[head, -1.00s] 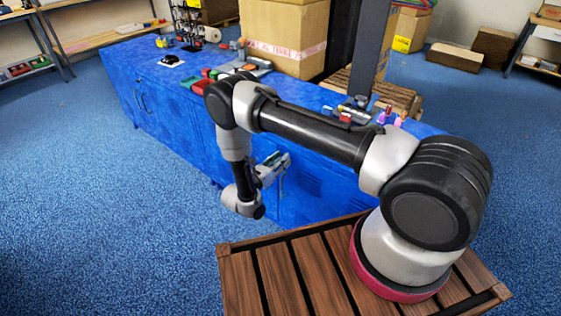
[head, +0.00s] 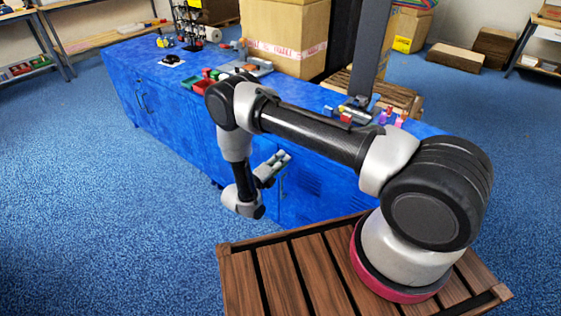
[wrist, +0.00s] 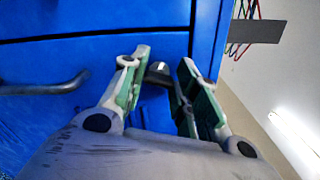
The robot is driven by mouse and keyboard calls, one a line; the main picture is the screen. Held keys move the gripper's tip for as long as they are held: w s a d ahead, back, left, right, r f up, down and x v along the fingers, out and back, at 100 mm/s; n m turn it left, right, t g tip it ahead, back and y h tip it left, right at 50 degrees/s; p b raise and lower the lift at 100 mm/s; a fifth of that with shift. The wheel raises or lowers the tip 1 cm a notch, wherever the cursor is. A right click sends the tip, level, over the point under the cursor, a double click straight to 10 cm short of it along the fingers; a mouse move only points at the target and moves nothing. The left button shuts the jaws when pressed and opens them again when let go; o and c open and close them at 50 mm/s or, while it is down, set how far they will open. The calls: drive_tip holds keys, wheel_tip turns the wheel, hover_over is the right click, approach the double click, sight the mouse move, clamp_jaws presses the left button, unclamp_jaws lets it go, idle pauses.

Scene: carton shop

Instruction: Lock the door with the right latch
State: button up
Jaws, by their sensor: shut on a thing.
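The blue cabinet (head: 325,185) fills the left of the wrist view, with its door (wrist: 30,130) below a dark horizontal seam. A small dark latch (wrist: 158,76) with a pale spot sits near the cabinet's edge, between my fingers. My gripper (wrist: 166,62) is shut on the latch, one green-lined finger on each side. The exact contact is partly hidden by the fingers. In the head view my gripper (head: 277,164) is at the cabinet's front face, and the latch cannot be made out there.
A grey bar handle (wrist: 45,87) sticks out left of my gripper in the wrist view. Small parts and red and green bins (head: 203,86) lie on the cabinet top. A large carton (head: 285,35) stands behind. The blue floor (head: 100,200) at left is clear.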

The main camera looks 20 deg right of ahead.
drive_tip(key=shift+n, duration=1.8)
drive_tip(key=o, duration=1)
drive_tip(key=shift+a, duration=0.1)
drive_tip(key=v, duration=1.2)
drive_tip(key=shift+f, duration=0.1)
